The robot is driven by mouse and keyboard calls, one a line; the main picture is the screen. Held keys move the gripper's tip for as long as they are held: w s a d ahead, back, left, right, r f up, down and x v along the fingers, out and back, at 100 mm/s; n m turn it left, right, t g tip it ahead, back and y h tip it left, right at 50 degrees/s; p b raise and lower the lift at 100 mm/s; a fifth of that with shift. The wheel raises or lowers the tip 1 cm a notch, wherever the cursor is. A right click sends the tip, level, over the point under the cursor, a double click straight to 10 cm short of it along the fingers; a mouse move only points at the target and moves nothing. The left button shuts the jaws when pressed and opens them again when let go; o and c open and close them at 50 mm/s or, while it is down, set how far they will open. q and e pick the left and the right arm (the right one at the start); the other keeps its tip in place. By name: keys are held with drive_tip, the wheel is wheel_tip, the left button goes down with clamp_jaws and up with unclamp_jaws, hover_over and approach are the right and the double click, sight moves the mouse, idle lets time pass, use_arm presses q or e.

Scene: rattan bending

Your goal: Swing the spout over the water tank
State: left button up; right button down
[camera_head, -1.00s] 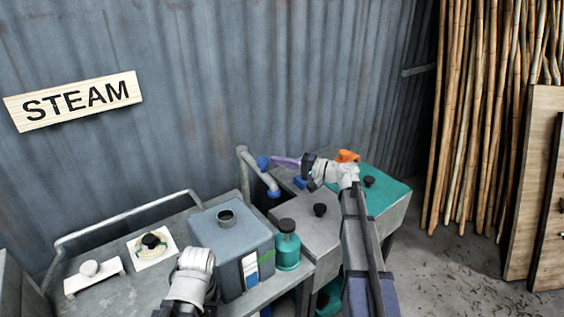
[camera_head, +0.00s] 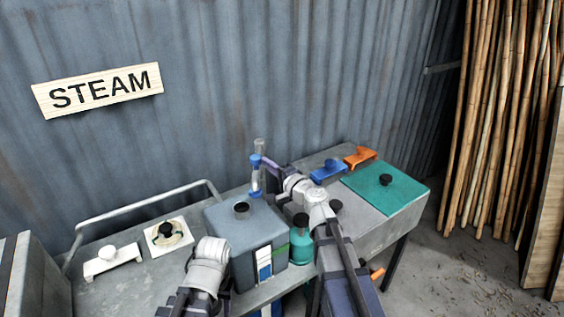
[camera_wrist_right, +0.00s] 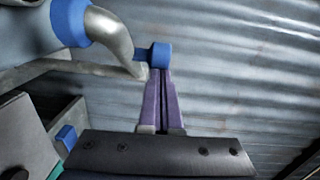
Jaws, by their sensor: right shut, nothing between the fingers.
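The spout (camera_head: 257,178) is a grey pipe with blue parts, standing behind the water tank. Its blue-tipped end hangs by the tank's back right edge; I cannot tell if it is over the opening. The water tank (camera_head: 228,234) is a blue-grey box with a dark round opening on top. My right gripper (camera_head: 268,163) is shut and empty, its purple fingers beside the spout. In the right wrist view its fingertips (camera_wrist_right: 160,82) are at the blue knob (camera_wrist_right: 160,55) of the spout; contact is hard to tell. My left arm shows at the bottom, its fingers out of sight.
A teal bottle (camera_head: 301,240) stands right of the tank. A grey steam box (camera_head: 370,228) with a teal lid (camera_head: 385,190) and blue and orange clamps (camera_head: 328,171) is beyond my right arm. A metal rail (camera_head: 145,208) runs along the back left.

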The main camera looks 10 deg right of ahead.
sight(256, 175)
drive_tip(key=shift+w+a, duration=0.2)
drive_tip(key=shift+a, duration=0.85)
drive_tip(key=shift+w+a, duration=0.15)
drive_tip(key=shift+a, duration=0.85)
